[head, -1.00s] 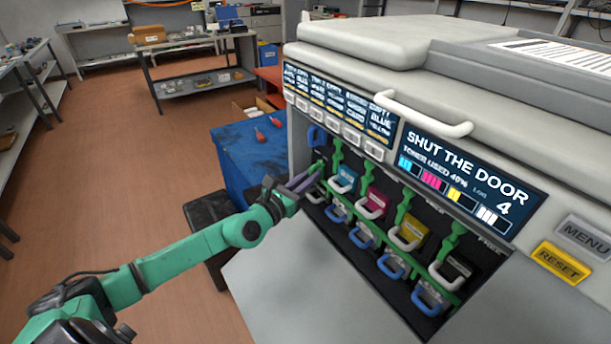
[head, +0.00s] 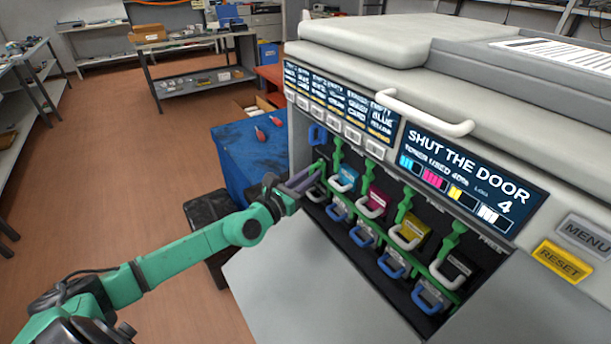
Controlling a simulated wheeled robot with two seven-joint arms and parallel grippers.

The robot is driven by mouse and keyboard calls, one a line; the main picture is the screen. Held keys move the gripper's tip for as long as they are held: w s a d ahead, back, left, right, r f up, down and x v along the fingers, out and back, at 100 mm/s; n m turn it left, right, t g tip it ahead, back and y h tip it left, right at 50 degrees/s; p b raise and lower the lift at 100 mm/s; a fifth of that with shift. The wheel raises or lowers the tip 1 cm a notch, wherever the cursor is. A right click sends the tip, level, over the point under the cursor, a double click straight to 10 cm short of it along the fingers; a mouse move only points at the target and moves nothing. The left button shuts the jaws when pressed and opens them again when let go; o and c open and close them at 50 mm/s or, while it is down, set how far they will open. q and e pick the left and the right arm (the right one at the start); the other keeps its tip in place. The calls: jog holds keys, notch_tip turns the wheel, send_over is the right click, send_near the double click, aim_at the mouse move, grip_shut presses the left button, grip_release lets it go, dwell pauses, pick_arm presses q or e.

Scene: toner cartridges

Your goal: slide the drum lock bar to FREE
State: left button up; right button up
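The printer's front bay is open. The green drum lock bar (head: 378,232) runs along the row of cartridges inside it, with a small green end piece (head: 317,167) at its left. My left gripper (head: 315,179) reaches into the left end of the bay, close beside that end piece. I cannot tell whether its grey fingers touch or hold it. Cyan (head: 345,178), magenta (head: 374,201), yellow (head: 411,228) and black (head: 459,267) cartridges sit in the row, each with a pale handle. Lettering near the bar is too small to read. My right gripper is out of view.
Green levers (head: 405,203) stand between the cartridges, and blue handles (head: 394,264) lie below them. The lowered door (head: 300,280) lies in front of the bay. The display (head: 465,180) reads "SHUT THE DOOR". A blue cabinet (head: 247,160) stands at the left.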

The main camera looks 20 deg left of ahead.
pick_arm(q)
jog(key=shift+s+d, duration=0.2)
jog(key=shift+d, duration=0.2)
dwell(0.4)
jog(key=o, duration=0.4)
jog(key=shift+s+d+f, duration=0.1)
jog(key=shift+c, duration=0.2)
jog(key=v, duration=0.6)
jog(key=shift+s, duration=0.1)
dwell(0.5)
